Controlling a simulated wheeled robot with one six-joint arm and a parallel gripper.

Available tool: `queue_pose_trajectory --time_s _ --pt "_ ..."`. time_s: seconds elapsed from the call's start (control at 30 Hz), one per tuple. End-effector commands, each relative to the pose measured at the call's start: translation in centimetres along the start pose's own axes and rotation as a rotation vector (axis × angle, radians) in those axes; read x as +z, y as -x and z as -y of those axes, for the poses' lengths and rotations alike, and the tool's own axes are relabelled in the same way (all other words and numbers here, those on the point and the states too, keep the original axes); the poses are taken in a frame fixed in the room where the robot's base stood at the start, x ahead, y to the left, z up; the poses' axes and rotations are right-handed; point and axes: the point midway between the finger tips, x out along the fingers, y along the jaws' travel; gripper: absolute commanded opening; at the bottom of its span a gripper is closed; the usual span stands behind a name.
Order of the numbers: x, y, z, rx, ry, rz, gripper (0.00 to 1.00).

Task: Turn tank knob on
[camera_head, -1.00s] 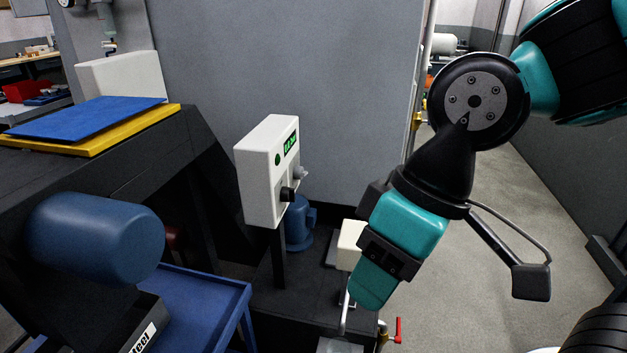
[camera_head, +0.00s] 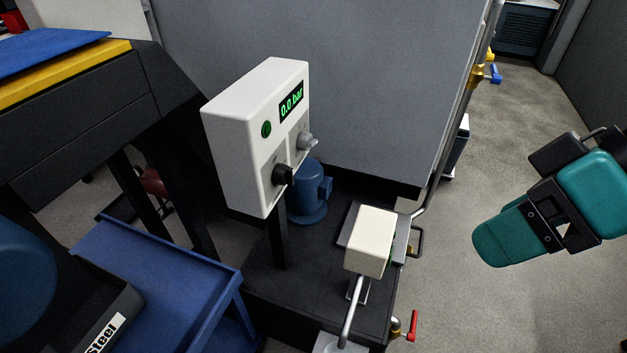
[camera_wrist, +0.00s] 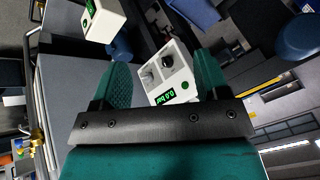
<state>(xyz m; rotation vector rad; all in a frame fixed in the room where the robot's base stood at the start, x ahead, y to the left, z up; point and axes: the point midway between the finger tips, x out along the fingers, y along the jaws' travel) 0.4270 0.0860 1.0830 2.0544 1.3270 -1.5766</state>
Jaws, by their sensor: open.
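A white control box (camera_head: 236,137) stands on a post left of centre in the head view, its green display (camera_head: 291,101) reading 0.0 bar. Its face carries a green button (camera_head: 266,129), a black knob (camera_head: 283,175) and a grey knob (camera_head: 306,141). I cannot tell which knob is the tank knob. My gripper (camera_head: 492,247) is at the far right, well apart from the box. In the wrist view its teal fingers are open and empty, and the box (camera_wrist: 178,55) shows beyond and between them, upside down, with the grey knob (camera_wrist: 148,76) and black knob (camera_wrist: 167,62).
A cream box (camera_head: 370,239) with a pipe stands right of the post. A red-handled valve (camera_head: 412,325) is below it. A blue motor (camera_head: 307,192) sits behind the post, before a large grey tank (camera_head: 370,80). A blue cart (camera_head: 150,262) is left. Floor is clear at right.

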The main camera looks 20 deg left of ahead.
Motion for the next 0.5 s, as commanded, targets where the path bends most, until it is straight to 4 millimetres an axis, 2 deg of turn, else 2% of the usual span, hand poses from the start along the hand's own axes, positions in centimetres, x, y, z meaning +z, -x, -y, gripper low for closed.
queue_pose_trajectory --time_s 0.03,0.2,0.3,0.4,0.5 --pt "-0.1 -4.2 -1.4 -0.045 0.078 -0.050 0.68" --pt "-4.0 -11.5 -3.3 -0.175 0.373 -0.316 0.68" --pt "-6.0 -15.0 -4.7 -0.217 0.512 -0.495 0.68" --pt "-7.6 -17.6 -6.3 -0.227 0.613 -0.676 0.68" --pt "-8.9 -19.3 -7.9 -0.213 0.679 -0.833 0.68"
